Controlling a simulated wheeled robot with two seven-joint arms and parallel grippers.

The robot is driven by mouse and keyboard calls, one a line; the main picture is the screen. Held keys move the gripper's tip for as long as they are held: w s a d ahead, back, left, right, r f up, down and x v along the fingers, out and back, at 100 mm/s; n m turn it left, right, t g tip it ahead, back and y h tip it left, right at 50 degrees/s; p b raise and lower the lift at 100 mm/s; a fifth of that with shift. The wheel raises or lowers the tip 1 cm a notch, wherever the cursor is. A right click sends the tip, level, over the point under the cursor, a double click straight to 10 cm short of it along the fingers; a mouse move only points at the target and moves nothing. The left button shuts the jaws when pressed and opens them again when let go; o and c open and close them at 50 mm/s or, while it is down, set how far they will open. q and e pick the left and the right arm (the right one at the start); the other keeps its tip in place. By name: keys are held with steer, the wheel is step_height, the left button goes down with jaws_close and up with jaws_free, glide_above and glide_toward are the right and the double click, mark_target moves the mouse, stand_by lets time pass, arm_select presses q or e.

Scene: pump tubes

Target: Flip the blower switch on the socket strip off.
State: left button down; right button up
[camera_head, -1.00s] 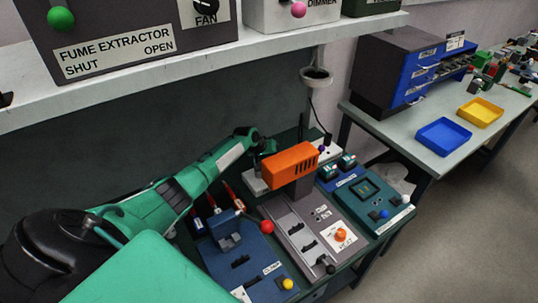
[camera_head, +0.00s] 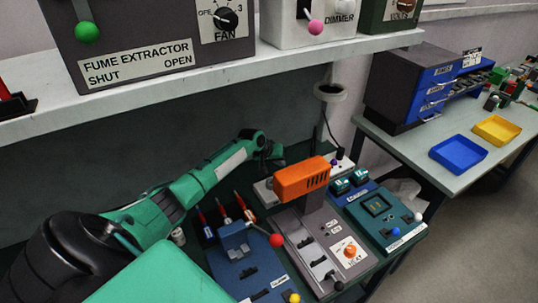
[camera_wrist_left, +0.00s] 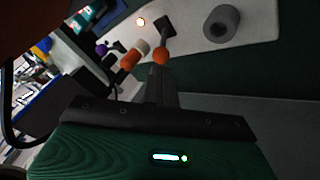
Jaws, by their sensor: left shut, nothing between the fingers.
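The socket strip is a pale panel (camera_wrist_left: 195,35) in the left wrist view. A lever with an orange ball tip (camera_wrist_left: 160,56) stands on it by a dark base, beside a small glowing light (camera_wrist_left: 141,22) and a grey round socket (camera_wrist_left: 221,23). No label is readable there, so I cannot tell which switch is the blower's. In the head view the pale strip (camera_head: 265,194) shows partly behind the orange blower head (camera_head: 302,179). My left gripper (camera_head: 272,151) is shut and empty above the strip's left part; its fingers (camera_wrist_left: 164,84) appear close to the orange ball. My right gripper is out of view.
A blue clamp unit with a red-ball lever (camera_head: 276,240), a grey unit with an orange knob (camera_head: 349,250) and a teal unit (camera_head: 385,210) crowd the bench front. A white shelf (camera_head: 200,98) overhangs the back.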

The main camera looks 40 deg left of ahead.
arm_select(q)
steer(key=b+v, duration=0.2)
steer(key=v, duration=0.7)
steer(key=shift+d+r, duration=0.1)
steer(key=shift+r, duration=0.05)
